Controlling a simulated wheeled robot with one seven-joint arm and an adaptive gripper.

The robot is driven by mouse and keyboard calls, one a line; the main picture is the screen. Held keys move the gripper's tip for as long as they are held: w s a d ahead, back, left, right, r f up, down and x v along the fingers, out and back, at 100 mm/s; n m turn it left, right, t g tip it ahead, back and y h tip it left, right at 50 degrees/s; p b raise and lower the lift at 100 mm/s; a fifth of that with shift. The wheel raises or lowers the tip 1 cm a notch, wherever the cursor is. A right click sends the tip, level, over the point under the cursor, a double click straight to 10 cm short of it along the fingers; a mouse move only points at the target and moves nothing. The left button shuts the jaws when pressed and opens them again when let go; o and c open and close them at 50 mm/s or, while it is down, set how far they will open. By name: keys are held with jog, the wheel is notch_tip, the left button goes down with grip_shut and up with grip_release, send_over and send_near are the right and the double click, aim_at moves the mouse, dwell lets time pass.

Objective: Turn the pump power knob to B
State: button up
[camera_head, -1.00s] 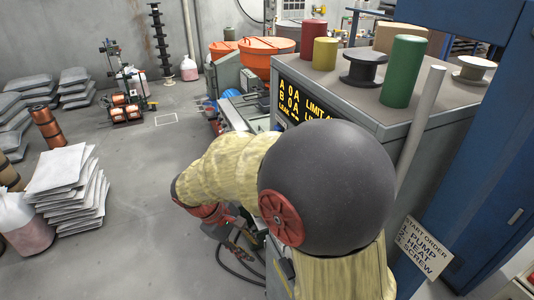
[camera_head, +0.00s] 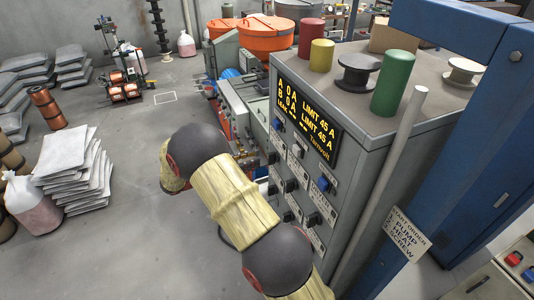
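A grey control cabinet (camera_head: 345,185) stands right of my arm. Its front panel carries several knobs, some black, such as one knob (camera_head: 291,185), and some blue, such as another (camera_head: 322,183). Each has a white label too small to read, so I cannot tell which is the pump power knob or where it points. A black display (camera_head: 305,118) above them shows yellow text: A 0 A and B 0 A, each with LIMIT 45 A, and a leak line. My arm crosses the lower middle, in front of the panel's lower left. My gripper does not show.
A pale pole (camera_head: 385,185) and a blue post (camera_head: 440,180) stand at the cabinet's right. A sign (camera_head: 407,235) gives the start order: pump, heat, screw. Coloured spools, including a green one (camera_head: 400,76), stand on the cabinet top. The floor at left centre is clear.

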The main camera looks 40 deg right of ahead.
aim_at(272, 158)
jog(key=p+x, duration=0.1)
jog(key=x, duration=0.5)
jog(key=shift+d, duration=0.4)
jog(key=shift+s, duration=0.1)
jog(key=shift+c, duration=0.8)
grip_shut()
